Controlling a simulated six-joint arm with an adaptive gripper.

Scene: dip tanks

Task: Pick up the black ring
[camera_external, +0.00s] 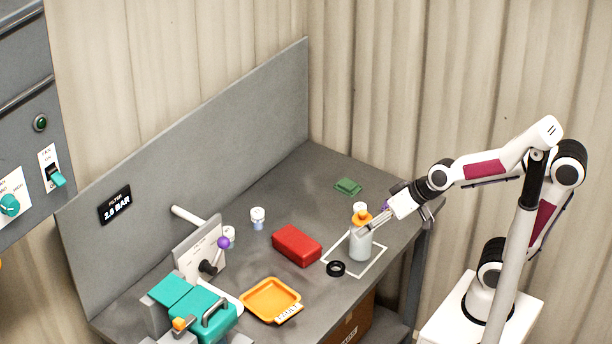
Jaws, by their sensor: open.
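The black ring (336,268) lies flat on the grey table, at the lower left of a white outlined square (369,274). A grey-white bottle (360,246) with an orange collar stands upright inside the outline, just right of and behind the ring. My gripper (364,231) is open and reaches in from the right at the height of the bottle's top. In this view its fingers overlap the bottle's upper part; I cannot tell whether they touch it. The ring is apart from the gripper, below and to its left.
A red block (297,245) lies left of the ring. An orange tray (270,299) sits at the front, near a teal-topped device (203,311). A green pad (348,186) and a small white container (257,216) are farther back. A grey panel (200,140) borders the table's rear.

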